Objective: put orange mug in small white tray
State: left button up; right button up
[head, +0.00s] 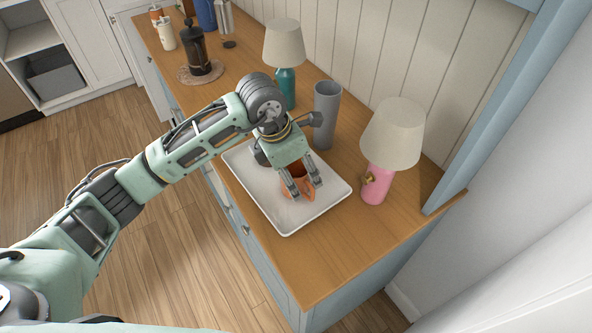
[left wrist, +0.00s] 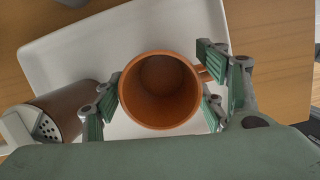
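The orange mug (head: 297,188) is upright in the small white tray (head: 287,227), under my left gripper (head: 304,188). In the left wrist view the mug (left wrist: 160,92) faces the camera mouth up and looks empty, with its handle to the right. The left gripper's fingers (left wrist: 162,108) stand on both sides of the mug and look open around it. The left finger is very close to the wall; whether it touches cannot be told. The white tray (left wrist: 75,62) shows beneath the mug. My right gripper is not in view.
A brown container with a white perforated top (left wrist: 62,112) is close left of the mug in the wrist view. Near the tray stand a grey tumbler (head: 326,115), a pink lamp (head: 377,184) and a teal lamp (head: 287,88). The counter's front right corner (head: 320,265) is clear.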

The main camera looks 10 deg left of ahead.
pick_arm(q)
jog(key=shift+o, duration=0.4)
jog(key=shift+r, duration=0.2)
jog(key=shift+a+r, duration=0.1)
jog(key=shift+r, duration=0.25)
jog(key=b+v, duration=0.2)
jog(key=v, duration=0.9)
jog(key=shift+s, duration=0.15)
